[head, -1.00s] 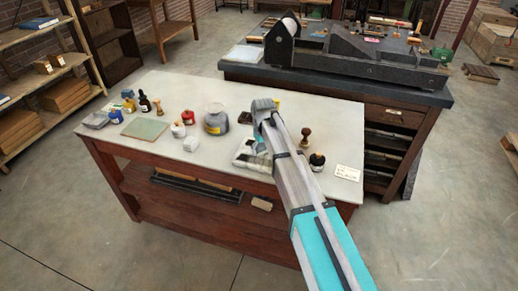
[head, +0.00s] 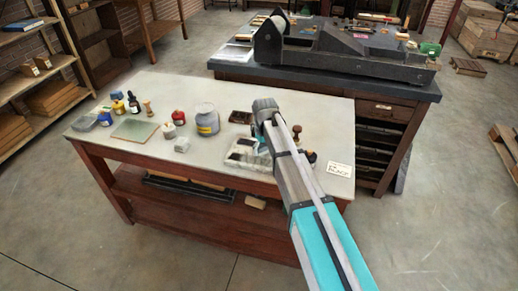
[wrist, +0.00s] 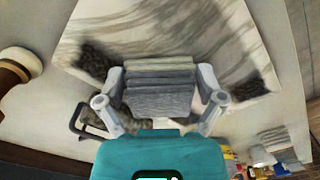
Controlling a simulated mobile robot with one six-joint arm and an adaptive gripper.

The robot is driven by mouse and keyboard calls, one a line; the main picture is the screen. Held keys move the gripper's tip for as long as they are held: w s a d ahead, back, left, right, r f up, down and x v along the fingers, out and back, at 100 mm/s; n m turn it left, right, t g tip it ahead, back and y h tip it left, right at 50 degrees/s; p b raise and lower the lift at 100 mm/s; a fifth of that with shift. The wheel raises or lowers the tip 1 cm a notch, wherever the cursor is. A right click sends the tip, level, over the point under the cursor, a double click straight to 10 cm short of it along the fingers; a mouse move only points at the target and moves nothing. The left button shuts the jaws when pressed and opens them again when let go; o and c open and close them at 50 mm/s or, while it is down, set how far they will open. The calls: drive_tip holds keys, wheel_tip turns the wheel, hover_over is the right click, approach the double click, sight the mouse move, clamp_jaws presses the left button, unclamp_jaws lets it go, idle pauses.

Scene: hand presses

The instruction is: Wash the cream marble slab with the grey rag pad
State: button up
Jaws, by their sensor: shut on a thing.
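The cream marble slab (wrist: 205,35) has grey veins and dark smudges (wrist: 247,90) in the wrist view. In the head view the slab (head: 238,166) lies near the table's front edge, partly hidden by my arm. My gripper (wrist: 160,92) is over the slab and shut on the grey rag pad (wrist: 160,85), a layered block between the fingers. Another dark smudge (wrist: 93,65) shows left of the pad. I cannot tell whether the pad touches the slab. In the head view my arm hides the pad and fingertips.
A wooden-handled stamp (head: 297,133) stands just right of my arm. A large jar (head: 207,118), small jars and a greenish plate (head: 135,130) are to the left. A white card (head: 339,170) lies at the right front corner. A heavy press (head: 340,55) stands behind.

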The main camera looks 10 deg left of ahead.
drive_tip(key=shift+d, duration=0.1)
idle(0.3)
drive_tip(key=shift+s+d+f, duration=0.1)
drive_tip(key=shift+s+d, duration=0.1)
drive_tip(key=shift+d, duration=1.65)
drive_tip(key=shift+d, duration=0.15)
drive_tip(key=shift+s+d, duration=0.1)
drive_tip(key=shift+d, duration=1.6)
drive_tip(key=shift+w+d, duration=0.1)
drive_tip(key=shift+w, duration=1)
